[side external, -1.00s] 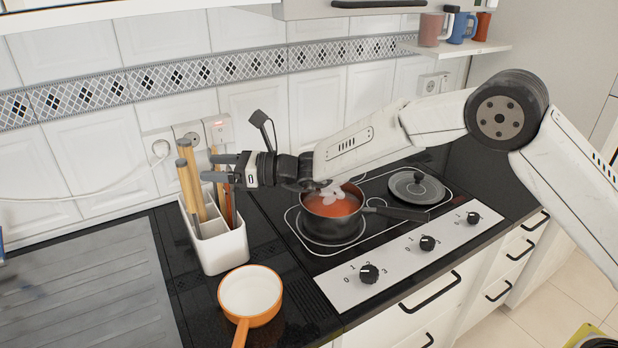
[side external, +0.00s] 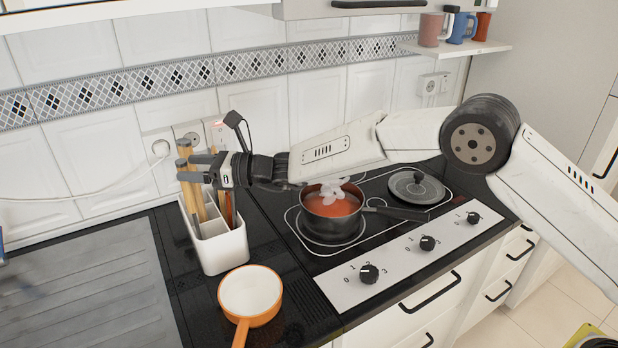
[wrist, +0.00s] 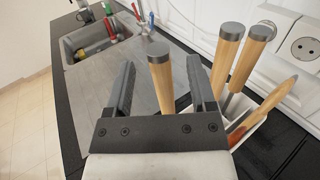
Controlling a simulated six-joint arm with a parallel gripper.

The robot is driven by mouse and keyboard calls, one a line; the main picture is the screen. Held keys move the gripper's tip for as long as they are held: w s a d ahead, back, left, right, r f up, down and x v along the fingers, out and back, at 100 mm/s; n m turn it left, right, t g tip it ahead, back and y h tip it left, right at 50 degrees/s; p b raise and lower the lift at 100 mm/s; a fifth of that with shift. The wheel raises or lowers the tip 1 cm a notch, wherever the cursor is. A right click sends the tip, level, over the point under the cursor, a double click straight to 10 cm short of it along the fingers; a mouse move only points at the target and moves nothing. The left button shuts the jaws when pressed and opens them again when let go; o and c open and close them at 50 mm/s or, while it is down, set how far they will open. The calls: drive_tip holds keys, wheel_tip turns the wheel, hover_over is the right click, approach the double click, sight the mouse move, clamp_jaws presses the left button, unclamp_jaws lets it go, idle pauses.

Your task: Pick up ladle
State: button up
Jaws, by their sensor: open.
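Several utensils with wooden handles stand upright in a white holder (side external: 225,252) left of the stove. Their lower ends are hidden in the holder, so I cannot tell which one is the ladle. My gripper (side external: 184,168) is open at the height of the handle tops, pointing left. In the wrist view, one grey-capped wooden handle (wrist: 164,85) stands between the two open fingers, with gaps on both sides. Two similar handles (wrist: 227,55) and an orange-brown one (wrist: 275,97) stand to the right, outside the fingers.
A dark pot (side external: 325,227) with red contents and a pale flower-like shape sits on the stove. A lid (side external: 418,190) lies behind it. An orange-handled pan (side external: 250,297) stands in front of the holder. The tiled wall and sockets (side external: 190,135) are close behind.

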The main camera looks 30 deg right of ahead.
drive_tip(key=shift+x, duration=1.2)
clamp_jaws()
idle(1.0)
